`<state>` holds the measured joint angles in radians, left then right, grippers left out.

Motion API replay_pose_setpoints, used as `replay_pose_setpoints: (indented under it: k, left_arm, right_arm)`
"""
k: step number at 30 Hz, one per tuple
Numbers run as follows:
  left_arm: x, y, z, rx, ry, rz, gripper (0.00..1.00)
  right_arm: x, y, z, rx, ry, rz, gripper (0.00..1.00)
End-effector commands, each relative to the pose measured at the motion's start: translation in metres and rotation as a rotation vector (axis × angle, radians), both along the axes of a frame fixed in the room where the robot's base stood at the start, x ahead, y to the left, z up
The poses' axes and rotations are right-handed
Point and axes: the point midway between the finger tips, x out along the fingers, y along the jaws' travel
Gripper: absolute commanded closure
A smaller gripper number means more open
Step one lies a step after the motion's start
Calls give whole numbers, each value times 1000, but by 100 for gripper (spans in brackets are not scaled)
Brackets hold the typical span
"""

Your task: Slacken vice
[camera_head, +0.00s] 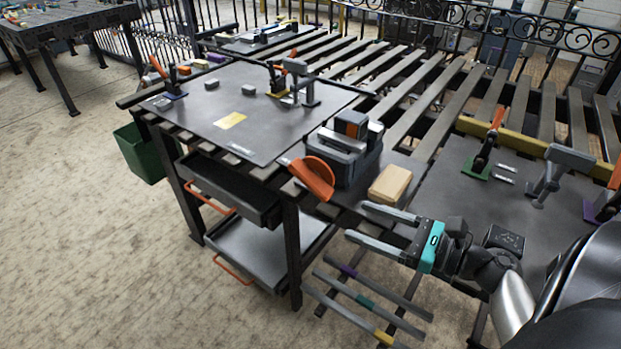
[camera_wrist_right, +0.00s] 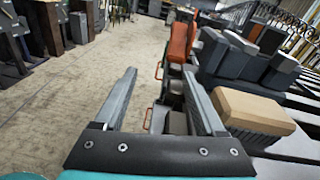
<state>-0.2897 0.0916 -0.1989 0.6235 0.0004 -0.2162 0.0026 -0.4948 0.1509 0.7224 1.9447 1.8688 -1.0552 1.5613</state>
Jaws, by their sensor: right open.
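The vice (camera_head: 345,160) is a dark grey block-shaped body with lighter grey jaws and an orange part on top, at the corner of the work table. An orange handle (camera_head: 316,175) sticks out from its front left side. In the right wrist view the vice (camera_wrist_right: 240,60) is at the upper right and the orange handle (camera_wrist_right: 181,45) stands ahead, just beyond the right fingertip. My right gripper (camera_head: 355,220) is open and empty, in front of the table edge, below and right of the handle, apart from it. My left gripper is not in view.
A wooden block (camera_head: 390,184) lies right of the vice, close to my right gripper; it also shows in the right wrist view (camera_wrist_right: 252,108). Bars with coloured bands (camera_head: 363,301) lie below the gripper. A drawer cart (camera_head: 262,245) stands under the table. Open floor (camera_head: 110,240) is at left.

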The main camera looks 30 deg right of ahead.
Motion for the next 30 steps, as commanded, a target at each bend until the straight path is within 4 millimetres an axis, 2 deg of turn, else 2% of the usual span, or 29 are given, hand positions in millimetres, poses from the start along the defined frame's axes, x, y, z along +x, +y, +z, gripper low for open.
replay_pose_setpoints:
  k: [3,8,14,24,30]
  left_arm:
    - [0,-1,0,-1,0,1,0]
    - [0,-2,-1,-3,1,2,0]
    - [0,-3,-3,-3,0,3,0]
    - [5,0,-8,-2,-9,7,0]
    - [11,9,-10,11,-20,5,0]
  right_arm:
    - [-1,-19,12,117,-13,-57,28]
    - [6,-22,16,159,-18,-73,28]
    - [37,-9,16,156,-21,-70,28]
    - [104,19,16,155,-20,-70,28]
    - [129,30,15,153,-18,-71,28]
